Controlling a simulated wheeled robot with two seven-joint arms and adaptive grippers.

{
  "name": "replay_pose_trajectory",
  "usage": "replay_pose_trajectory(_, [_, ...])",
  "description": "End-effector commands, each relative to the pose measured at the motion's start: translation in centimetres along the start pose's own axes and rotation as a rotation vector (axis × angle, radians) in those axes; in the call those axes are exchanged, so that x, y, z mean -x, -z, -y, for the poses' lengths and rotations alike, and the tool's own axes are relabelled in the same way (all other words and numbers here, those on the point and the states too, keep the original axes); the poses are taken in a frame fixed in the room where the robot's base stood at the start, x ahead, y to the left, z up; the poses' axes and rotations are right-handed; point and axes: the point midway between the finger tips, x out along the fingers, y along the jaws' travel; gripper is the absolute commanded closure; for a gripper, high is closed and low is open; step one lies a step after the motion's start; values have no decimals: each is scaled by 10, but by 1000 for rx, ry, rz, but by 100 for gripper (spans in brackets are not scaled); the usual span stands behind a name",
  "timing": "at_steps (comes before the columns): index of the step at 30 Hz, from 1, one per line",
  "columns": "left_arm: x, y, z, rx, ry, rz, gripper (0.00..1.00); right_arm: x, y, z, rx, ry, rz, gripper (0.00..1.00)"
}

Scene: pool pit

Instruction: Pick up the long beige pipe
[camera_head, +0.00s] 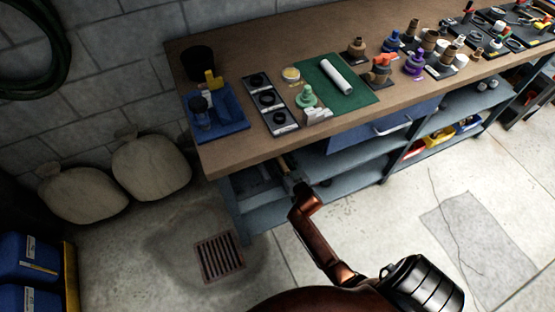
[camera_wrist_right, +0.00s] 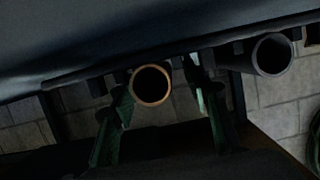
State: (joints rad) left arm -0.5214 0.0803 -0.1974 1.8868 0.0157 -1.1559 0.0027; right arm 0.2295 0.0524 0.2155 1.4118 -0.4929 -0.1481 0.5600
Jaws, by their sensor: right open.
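The long beige pipe (camera_wrist_right: 137,94) shows end-on in the right wrist view as a beige ring with a dark bore. It lies under a grey shelf or board, between the two green fingers of my right gripper (camera_wrist_right: 160,76). The fingers are apart, one on each side of the pipe end, and I cannot tell whether they touch it. In the head view my right gripper (camera_head: 296,184) reaches under the workbench's front edge, and a short beige piece of the pipe (camera_head: 284,164) shows just beyond it. My left gripper is not in view.
A grey pipe (camera_wrist_right: 272,54) lies right of the beige one in the wrist view. The wooden workbench (camera_head: 225,155) overhangs the grey lower shelf (camera_head: 265,215). A white pipe (camera_head: 335,74) lies on a green mat (camera_head: 352,100). A drain grate (camera_head: 220,257) is in the floor.

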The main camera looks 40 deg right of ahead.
Motion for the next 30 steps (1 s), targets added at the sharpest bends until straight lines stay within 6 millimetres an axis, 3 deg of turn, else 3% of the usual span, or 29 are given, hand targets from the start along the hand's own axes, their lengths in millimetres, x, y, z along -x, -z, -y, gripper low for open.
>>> replay_pose_trajectory(10, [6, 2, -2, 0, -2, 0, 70, -3, 1, 0, 0, -1, 0, 58])
replay_pose_trajectory(27, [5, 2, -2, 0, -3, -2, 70, -3, 0, 0, 0, 0, 0, 97])
replay_pose_trajectory(30, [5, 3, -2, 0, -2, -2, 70, -3, 1, 0, 0, 0, -1, 100])
